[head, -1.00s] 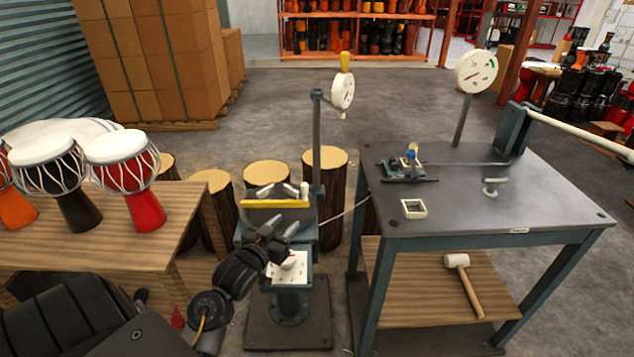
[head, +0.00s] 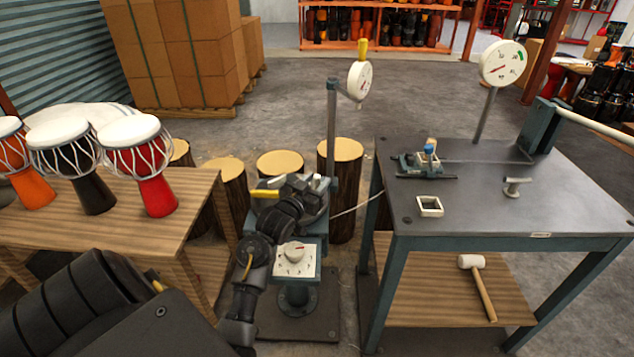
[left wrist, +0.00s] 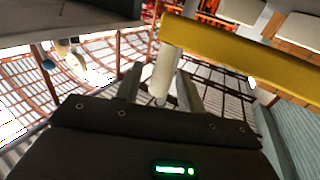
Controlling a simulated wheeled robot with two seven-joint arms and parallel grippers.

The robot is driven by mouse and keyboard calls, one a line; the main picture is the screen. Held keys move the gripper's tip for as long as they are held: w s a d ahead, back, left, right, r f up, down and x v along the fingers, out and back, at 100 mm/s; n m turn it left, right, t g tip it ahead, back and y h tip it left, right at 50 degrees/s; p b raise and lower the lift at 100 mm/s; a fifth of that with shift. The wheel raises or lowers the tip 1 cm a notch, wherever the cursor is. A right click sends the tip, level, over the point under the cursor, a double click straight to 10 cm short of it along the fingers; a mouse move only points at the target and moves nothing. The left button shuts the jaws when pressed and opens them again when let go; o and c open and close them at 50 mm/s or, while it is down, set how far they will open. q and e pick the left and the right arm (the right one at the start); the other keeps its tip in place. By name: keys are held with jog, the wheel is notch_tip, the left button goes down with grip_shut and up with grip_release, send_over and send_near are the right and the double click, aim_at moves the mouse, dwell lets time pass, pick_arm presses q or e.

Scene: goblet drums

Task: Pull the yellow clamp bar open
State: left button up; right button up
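The yellow clamp bar (head: 264,193) lies across the top of the teal pedestal fixture, and its right part is hidden behind my left gripper in the head view. In the left wrist view the yellow bar (left wrist: 245,55) crosses the upper right, with a pale upright handle (left wrist: 165,72) at its near end. My left gripper (head: 312,184) is over the fixture. In the left wrist view its two grey fingers (left wrist: 160,92) stand apart on either side of the handle, with a visible gap at the left. I cannot tell whether the right finger touches it. My right gripper is not in view.
A dial gauge (head: 360,80) on a post rises behind the fixture. A white dial plate (head: 295,260) is on the fixture's front. A wooden table (head: 150,220) with drums stands left, and a steel bench (head: 470,205) stands close on the right. Log stumps (head: 280,163) are behind.

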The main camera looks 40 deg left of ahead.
pick_arm(q)
jog(key=shift+w, duration=0.35)
jog(key=shift+c, duration=0.5)
grip_shut()
